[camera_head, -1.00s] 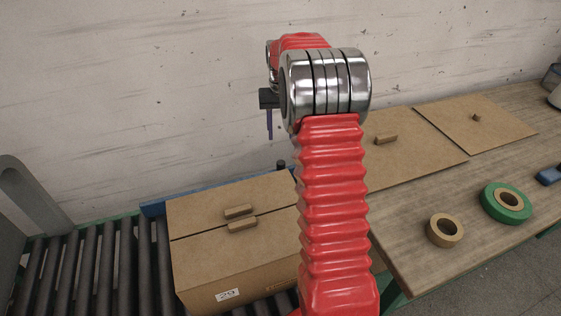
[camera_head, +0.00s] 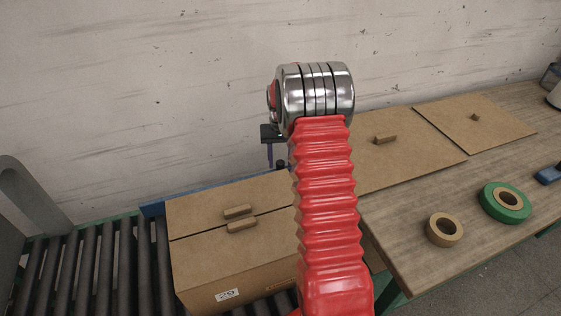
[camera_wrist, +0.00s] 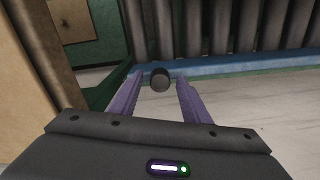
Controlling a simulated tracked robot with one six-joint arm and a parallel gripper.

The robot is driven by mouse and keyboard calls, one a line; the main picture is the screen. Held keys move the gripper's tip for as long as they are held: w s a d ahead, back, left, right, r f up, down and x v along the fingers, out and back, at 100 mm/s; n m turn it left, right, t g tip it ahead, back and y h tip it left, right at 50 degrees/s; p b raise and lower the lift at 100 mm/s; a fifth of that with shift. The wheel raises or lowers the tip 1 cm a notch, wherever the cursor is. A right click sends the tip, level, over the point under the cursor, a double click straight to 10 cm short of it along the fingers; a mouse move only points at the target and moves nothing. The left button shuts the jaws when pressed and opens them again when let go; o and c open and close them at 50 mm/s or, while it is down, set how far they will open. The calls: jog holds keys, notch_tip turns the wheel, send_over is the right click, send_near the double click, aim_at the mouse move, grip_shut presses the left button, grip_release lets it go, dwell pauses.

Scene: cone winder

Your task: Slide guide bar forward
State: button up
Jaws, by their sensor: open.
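The blue guide bar (camera_head: 153,208) runs along the wall side of the roller conveyor, partly hidden behind a cardboard box and my arm. In the wrist view the bar (camera_wrist: 225,68) crosses behind my fingertips. A dark round knob (camera_wrist: 160,79) shows between my two purple fingers; its top also shows in the head view (camera_head: 281,164). My gripper (camera_wrist: 157,82) is open, with a finger on each side of the knob. I cannot tell whether either finger touches it. In the head view my gripper (camera_head: 270,155) points down, largely hidden by my wrist.
The closed cardboard box (camera_head: 215,260), labelled 29, sits on the rollers (camera_head: 95,270) close by. A wooden table (camera_head: 420,205) at the right holds flat boards, a tan tape roll (camera_head: 444,230) and a green one (camera_head: 506,202). The wall (camera_head: 120,90) stands close behind the bar.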

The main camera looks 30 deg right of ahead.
jog(key=shift+f, duration=0.3)
jog(key=shift+c, duration=0.5)
grip_shut()
